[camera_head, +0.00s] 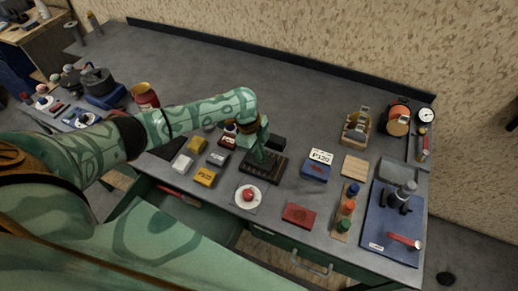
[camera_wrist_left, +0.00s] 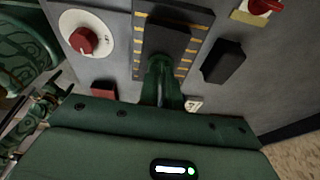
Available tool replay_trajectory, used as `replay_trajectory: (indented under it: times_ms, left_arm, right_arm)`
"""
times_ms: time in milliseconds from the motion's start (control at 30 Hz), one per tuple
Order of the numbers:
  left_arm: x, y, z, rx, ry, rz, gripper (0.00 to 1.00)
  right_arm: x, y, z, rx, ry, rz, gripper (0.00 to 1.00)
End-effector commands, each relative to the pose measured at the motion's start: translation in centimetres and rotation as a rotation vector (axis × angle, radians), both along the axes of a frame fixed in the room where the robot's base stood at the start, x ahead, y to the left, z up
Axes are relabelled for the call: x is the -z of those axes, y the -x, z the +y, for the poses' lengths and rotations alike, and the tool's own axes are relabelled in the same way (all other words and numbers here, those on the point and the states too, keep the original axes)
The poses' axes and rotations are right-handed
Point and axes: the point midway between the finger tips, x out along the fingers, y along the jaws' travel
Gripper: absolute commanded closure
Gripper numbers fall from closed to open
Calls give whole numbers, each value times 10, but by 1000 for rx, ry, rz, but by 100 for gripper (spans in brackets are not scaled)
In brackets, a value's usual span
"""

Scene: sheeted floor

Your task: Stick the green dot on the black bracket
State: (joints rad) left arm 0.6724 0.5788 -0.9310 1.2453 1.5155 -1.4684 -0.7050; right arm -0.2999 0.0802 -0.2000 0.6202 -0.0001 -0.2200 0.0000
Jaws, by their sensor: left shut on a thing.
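My left gripper (camera_head: 263,154) reaches down over a black plate with yellow marks (camera_head: 273,172). In the left wrist view its closed fingers (camera_wrist_left: 160,68) point at a dark block (camera_wrist_left: 168,38) on the middle of the plate (camera_wrist_left: 143,45). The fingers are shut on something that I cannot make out. Whether they touch the dark block is unclear. That block may be the black bracket; a separate black block (camera_head: 277,143) lies beyond the plate and shows at right in the wrist view (camera_wrist_left: 224,62). I cannot make out a green dot. My right gripper is not in view.
A white dial with a red knob (camera_head: 249,195) sits in front of the plate. Yellow and grey boxes (camera_head: 204,176) lie to its left. A blue box (camera_head: 316,171), red box (camera_head: 298,214) and coloured bottles (camera_head: 347,208) stand right. The bench's back is clear.

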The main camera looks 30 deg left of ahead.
Motion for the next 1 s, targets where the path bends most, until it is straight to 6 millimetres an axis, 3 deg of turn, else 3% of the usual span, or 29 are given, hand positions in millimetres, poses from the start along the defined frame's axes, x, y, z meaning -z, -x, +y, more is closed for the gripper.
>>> replay_trajectory:
  times_ms: [933, 1000]
  left_arm:
    - [8, 0, 0, 1, 0, 1, 100]
    - [8, 0, 0, 0, 0, 1, 75]
  right_arm:
    - [1, 0, 0, 0, 0, 1, 15]
    - [1, 0, 0, 0, 0, 1, 15]
